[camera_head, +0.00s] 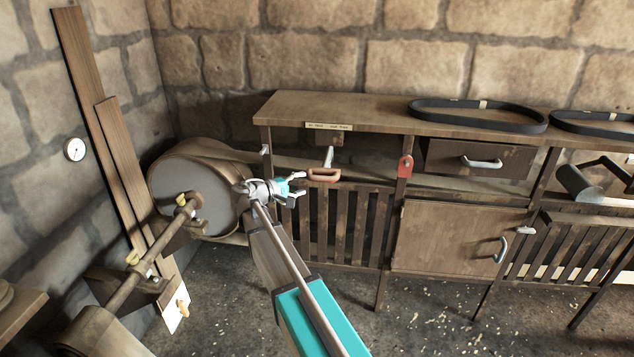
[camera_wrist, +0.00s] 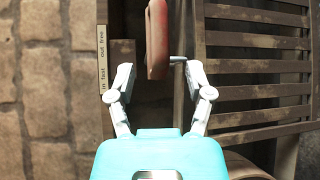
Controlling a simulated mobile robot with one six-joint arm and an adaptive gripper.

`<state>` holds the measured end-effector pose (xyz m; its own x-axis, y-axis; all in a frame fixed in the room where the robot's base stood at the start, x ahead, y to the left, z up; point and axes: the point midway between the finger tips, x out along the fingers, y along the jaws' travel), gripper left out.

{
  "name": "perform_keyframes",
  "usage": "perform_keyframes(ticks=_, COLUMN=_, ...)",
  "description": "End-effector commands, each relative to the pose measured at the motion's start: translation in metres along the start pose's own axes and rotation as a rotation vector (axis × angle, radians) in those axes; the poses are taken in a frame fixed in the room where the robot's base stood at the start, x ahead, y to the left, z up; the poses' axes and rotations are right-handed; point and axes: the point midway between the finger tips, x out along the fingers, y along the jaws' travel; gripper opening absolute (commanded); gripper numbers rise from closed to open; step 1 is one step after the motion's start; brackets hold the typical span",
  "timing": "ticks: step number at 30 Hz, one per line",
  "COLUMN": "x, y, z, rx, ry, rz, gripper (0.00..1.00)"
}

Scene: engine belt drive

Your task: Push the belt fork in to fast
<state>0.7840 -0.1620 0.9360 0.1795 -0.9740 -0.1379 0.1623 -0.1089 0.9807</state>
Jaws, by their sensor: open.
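The belt fork shows as a reddish-brown handle (camera_head: 323,175) on a short pale rod, below the bench top's front edge. In the wrist view the handle (camera_wrist: 157,42) lies just beyond my fingertips, roughly in line with the gap between them. A label plate (camera_head: 328,126) is fixed to the bench edge above it; in the wrist view the plate (camera_wrist: 102,62) reads "in fast" and "out free". My gripper (camera_head: 297,189) is open and empty, just left of the handle in the head view. I see no clear contact. The fork's inner end is hidden.
A big drum pulley (camera_head: 185,190) on a shaft stands at the left. A slatted guard (camera_head: 345,222) is below the handle. Black belts (camera_head: 478,117) lie on the bench top (camera_head: 370,108). The floor in front is open.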

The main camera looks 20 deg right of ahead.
Motion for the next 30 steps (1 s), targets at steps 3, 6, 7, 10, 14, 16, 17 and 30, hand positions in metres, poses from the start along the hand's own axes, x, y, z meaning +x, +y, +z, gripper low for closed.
perform_keyframes(ticks=3, x=0.020, y=-0.001, z=-0.001, rx=0.000, ry=-0.002, rz=0.000, gripper=0.67)
perform_keyframes(ticks=6, x=0.035, y=-0.001, z=-0.001, rx=0.000, ry=-0.001, rz=0.000, gripper=0.67)
perform_keyframes(ticks=7, x=0.039, y=-0.001, z=-0.001, rx=0.000, ry=-0.001, rz=0.000, gripper=0.67)
perform_keyframes(ticks=10, x=0.053, y=-0.001, z=0.000, rx=0.001, ry=-0.002, rz=-0.001, gripper=0.67)
perform_keyframes(ticks=14, x=0.067, y=-0.001, z=-0.001, rx=0.001, ry=-0.002, rz=0.000, gripper=0.67)
perform_keyframes(ticks=16, x=0.073, y=0.000, z=0.000, rx=0.001, ry=-0.002, rz=-0.001, gripper=0.67)
perform_keyframes(ticks=17, x=0.075, y=0.000, z=0.000, rx=0.001, ry=-0.001, rz=0.000, gripper=0.67)
perform_keyframes(ticks=30, x=0.081, y=0.000, z=0.000, rx=0.001, ry=0.000, rz=0.000, gripper=0.67)
